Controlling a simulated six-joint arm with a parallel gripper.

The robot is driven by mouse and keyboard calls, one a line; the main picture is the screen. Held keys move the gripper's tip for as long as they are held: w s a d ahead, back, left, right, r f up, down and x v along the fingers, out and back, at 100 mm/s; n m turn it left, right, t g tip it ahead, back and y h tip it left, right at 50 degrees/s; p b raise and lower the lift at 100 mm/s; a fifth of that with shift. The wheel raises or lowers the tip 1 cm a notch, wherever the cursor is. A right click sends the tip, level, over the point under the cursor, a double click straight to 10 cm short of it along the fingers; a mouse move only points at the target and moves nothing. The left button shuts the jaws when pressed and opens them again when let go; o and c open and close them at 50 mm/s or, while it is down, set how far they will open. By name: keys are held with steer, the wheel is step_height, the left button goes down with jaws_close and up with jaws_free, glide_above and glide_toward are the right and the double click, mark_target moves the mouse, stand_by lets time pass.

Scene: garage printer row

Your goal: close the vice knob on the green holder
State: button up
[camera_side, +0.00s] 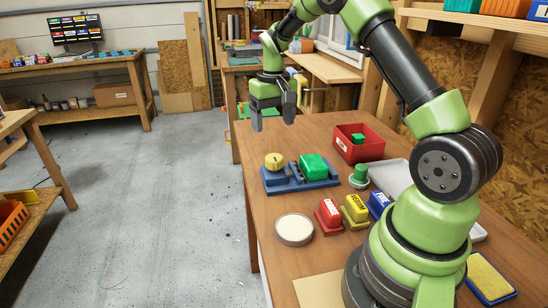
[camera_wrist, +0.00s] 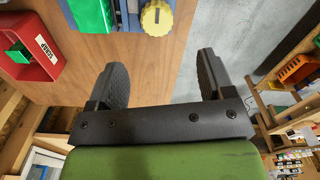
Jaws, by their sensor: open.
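A round yellow knob (camera_side: 274,161) stands on the left end of a blue base plate (camera_side: 300,188) on the wooden table. A green block (camera_side: 314,166), which looks like the green holder, sits on its right end, with small dark parts between them. The wrist view shows the knob (camera_wrist: 157,17), with a dark mark on its face, and part of the green block (camera_wrist: 91,14) at the top edge. My gripper (camera_side: 273,120) is open and empty, fingers apart, above and behind the knob, touching nothing. In the wrist view the knob lies beyond the fingertips (camera_wrist: 163,72).
A red bin (camera_side: 372,151) with a green piece (camera_side: 357,138) stands behind, right of the plate. A green knobbed piece (camera_side: 358,177) and a pale tray (camera_side: 393,180) are at right. Red (camera_side: 329,217), yellow (camera_side: 355,212) and blue blocks and a round disc (camera_side: 294,229) lie in front.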

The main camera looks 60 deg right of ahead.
mark_target(274, 157)
steer(key=shift+d+f, duration=0.25)
steer(key=shift+f, duration=0.65)
step_height(274, 157, down, 9)
steer(key=c, duration=0.9)
